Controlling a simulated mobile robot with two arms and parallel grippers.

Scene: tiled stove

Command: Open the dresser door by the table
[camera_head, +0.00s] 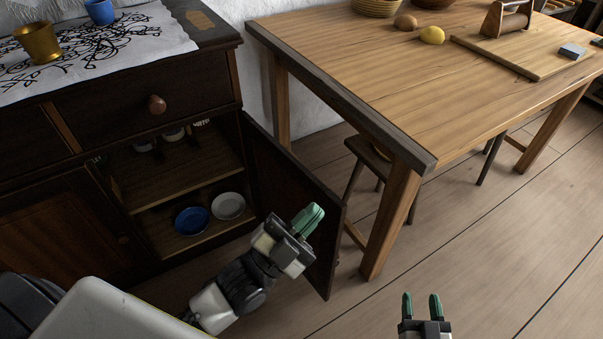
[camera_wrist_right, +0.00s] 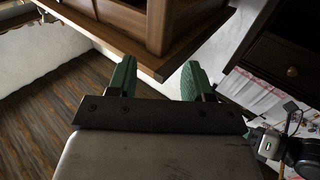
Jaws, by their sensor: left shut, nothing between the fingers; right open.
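The dresser (camera_head: 190,75) is dark wood and stands at the left in the head view. Its right-hand door (camera_head: 318,258) stands wide open, swung out towards the table (camera_head: 400,60), so the shelves inside show. My left gripper (camera_head: 307,220) is shut and empty, in front of the open door's inner face; I cannot tell whether it touches the door. My right gripper (camera_head: 421,305) is open and empty over the floor, right of the door. Its two green fingers also show in the right wrist view (camera_wrist_right: 157,80). The dresser's left-hand door (camera_head: 60,230) is closed.
A blue plate (camera_head: 192,221) and a white plate (camera_head: 229,206) lie inside the dresser. A stool (camera_head: 367,155) stands under the table, close to the door. A brass cup (camera_head: 37,43) and a blue cup (camera_head: 100,11) stand on the dresser top. The floor at right is clear.

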